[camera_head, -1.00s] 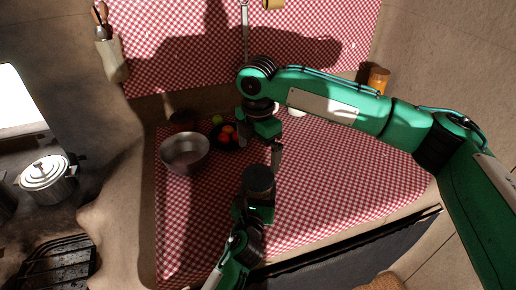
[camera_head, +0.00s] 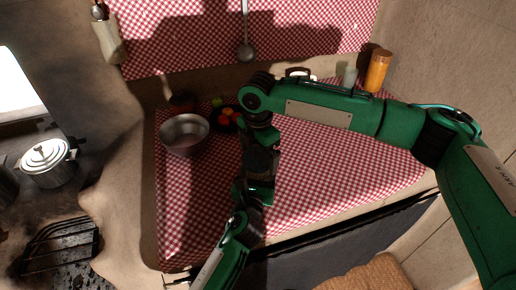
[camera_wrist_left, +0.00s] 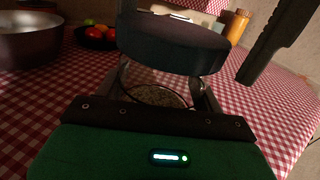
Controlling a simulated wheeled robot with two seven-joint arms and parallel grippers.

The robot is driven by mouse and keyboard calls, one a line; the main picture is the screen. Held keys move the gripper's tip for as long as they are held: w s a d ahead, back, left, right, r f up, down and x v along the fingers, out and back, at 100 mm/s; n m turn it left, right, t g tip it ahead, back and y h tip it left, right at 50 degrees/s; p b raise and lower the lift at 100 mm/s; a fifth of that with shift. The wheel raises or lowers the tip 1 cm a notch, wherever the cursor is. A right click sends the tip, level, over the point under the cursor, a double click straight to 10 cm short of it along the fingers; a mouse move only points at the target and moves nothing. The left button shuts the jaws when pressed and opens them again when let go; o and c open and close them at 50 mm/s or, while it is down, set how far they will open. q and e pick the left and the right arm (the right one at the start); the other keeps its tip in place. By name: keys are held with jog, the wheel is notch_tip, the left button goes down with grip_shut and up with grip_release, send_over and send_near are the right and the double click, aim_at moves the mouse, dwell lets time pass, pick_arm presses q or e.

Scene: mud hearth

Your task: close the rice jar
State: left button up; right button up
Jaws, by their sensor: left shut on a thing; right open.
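The rice jar (camera_wrist_left: 157,95) is clear glass with pale rice inside, and in the left wrist view my left gripper (camera_wrist_left: 160,92) is shut around its body. A broad dark round lid (camera_wrist_left: 175,45) is over the jar's mouth; I cannot tell whether it is fully seated. One dark finger of my right gripper (camera_wrist_left: 280,40) is to the right of the lid, apart from it. In the head view my right gripper (camera_head: 262,160) is open, just above my left gripper (camera_head: 259,192), and the arms largely hide the jar.
A metal bowl (camera_head: 185,134) and a dark fruit dish (camera_head: 220,124) are on the checked cloth (camera_head: 350,160) to the left. An orange jar (camera_head: 378,70) and a pale bottle (camera_head: 350,77) stand at the back right. A lidded pot (camera_head: 48,162) is far left. The cloth's right side is clear.

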jog(key=c, duration=1.1)
jog(key=m, duration=0.3)
jog(key=shift+m, duration=0.3)
jog(key=m, duration=0.9)
jog(key=shift+m, duration=0.4)
jog(key=m, duration=0.4)
jog(key=o, duration=1.1)
